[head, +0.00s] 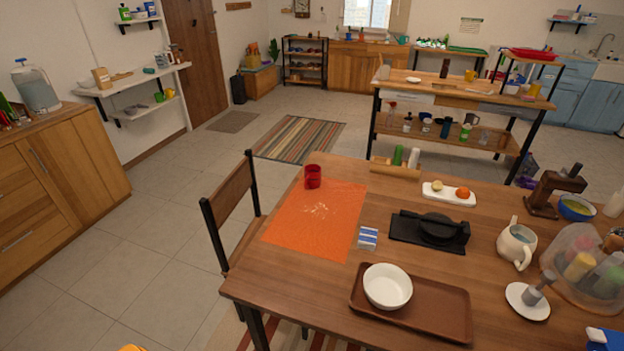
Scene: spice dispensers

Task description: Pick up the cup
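A red cup (313,177) stands upright at the far edge of the orange mat (290,240) on the wooden table. A cream mug-like vessel with a handle (516,244) stands on the right side of the same table. I cannot tell from the view alone which one the task names. Neither of my grippers can be made out in the head view.
A white bowl (388,286) sits on a brown tray (446,312) at the table's front. A black press-like object (430,231) and a white dish with fruit (448,194) stand nearby. A chair (228,205) stands at the table's left; floor further left is clear.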

